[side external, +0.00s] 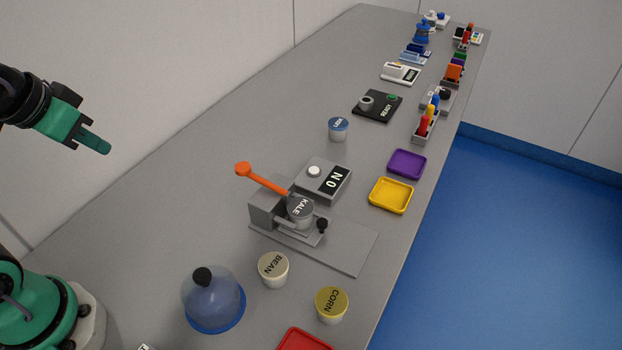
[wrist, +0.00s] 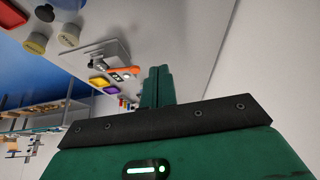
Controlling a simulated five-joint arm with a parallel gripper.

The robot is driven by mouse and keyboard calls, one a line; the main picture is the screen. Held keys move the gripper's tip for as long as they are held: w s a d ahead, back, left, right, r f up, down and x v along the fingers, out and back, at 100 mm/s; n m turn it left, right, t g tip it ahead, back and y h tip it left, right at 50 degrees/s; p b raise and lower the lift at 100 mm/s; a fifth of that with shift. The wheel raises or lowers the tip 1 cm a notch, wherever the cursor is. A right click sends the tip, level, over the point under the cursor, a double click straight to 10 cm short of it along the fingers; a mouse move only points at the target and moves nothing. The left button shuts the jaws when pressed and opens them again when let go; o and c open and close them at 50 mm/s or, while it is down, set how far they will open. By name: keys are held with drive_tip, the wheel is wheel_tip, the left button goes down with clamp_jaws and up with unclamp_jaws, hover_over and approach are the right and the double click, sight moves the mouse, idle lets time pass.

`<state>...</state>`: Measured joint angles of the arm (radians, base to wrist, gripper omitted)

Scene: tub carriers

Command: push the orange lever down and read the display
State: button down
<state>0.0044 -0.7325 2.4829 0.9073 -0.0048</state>
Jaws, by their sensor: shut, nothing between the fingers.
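The orange lever (side external: 262,178) belongs to a grey press (side external: 265,213). Its arm slants up to the left and ends in a round orange knob. A tub marked KALE (side external: 300,211) sits in the press under the lever's lower end. The display (side external: 335,180), on a grey box with a white button, reads "NO". My gripper (side external: 106,149) is shut and empty, up in the air to the left of the lever and well apart from it. In the wrist view my gripper (wrist: 158,70) shows its fingers together, and the orange lever (wrist: 122,70) appears to their left.
Tubs marked BEAN (side external: 273,270) and CORN (side external: 332,304) and a blue dome with a black knob (side external: 213,297) stand near the press. Yellow (side external: 391,195), purple (side external: 407,164) and red (side external: 303,341) trays lie along the right edge. The bench left of the press is clear.

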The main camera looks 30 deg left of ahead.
drive_tip(key=w, duration=0.1)
drive_tip(key=g, duration=0.6)
hover_over(242, 166)
drive_tip(key=shift+r, duration=0.15)
idle(0.3)
idle(0.3)
wheel_tip(242, 166, down, 14)
drive_tip(key=shift+f, duration=0.1)
idle(0.7)
